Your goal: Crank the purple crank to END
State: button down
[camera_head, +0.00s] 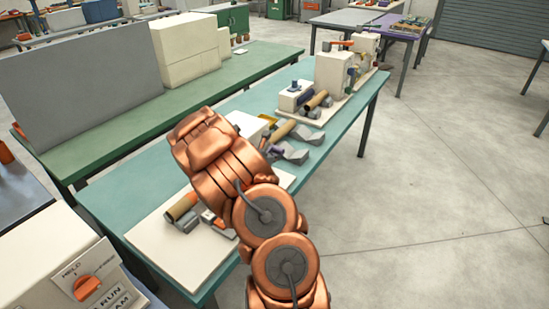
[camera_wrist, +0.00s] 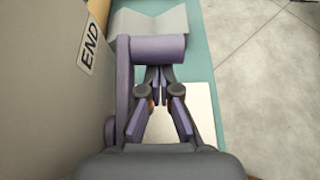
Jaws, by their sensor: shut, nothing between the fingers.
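The purple crank shows in the wrist view, with its arm (camera_wrist: 123,85) along the face of a grey housing (camera_wrist: 45,90) and its round handle (camera_wrist: 158,48) pointing right from the arm's upper end. A white END label (camera_wrist: 90,47) is on the housing, up and left of the crank arm. My gripper (camera_wrist: 157,75) is shut and empty, its fingertips close together right at the lower edge of the handle in the picture. I cannot tell whether they touch it. In the head view my copper arm hides the gripper and most of the crank's area.
A teal table (camera_head: 120,203) carries a white base board (camera_head: 190,255) and grey blocks (camera_head: 292,153). A second machine (camera_head: 333,73) stands farther along it. A panel with an orange knob (camera_head: 87,287) is at lower left. The floor at right (camera_head: 440,200) is clear.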

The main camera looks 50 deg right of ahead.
jog(key=shift+h+b, duration=0.3)
jog(key=shift+b, duration=0.8)
jog(key=shift+r+b, duration=0.15)
jog(key=shift+b, duration=0.25)
jog(key=shift+r+h+b, duration=0.3)
jog(key=shift+r, duration=0.2)
jog(key=shift+a, duration=0.1)
jog(key=v, duration=0.6)
jog(key=f+v, duration=0.1)
jog(key=v, duration=0.2)
jog(key=shift+s+a+p, duration=0.1)
jog(key=shift+a+p, duration=0.25)
jog(key=shift+a, duration=0.25)
jog(key=shift+r, duration=0.1)
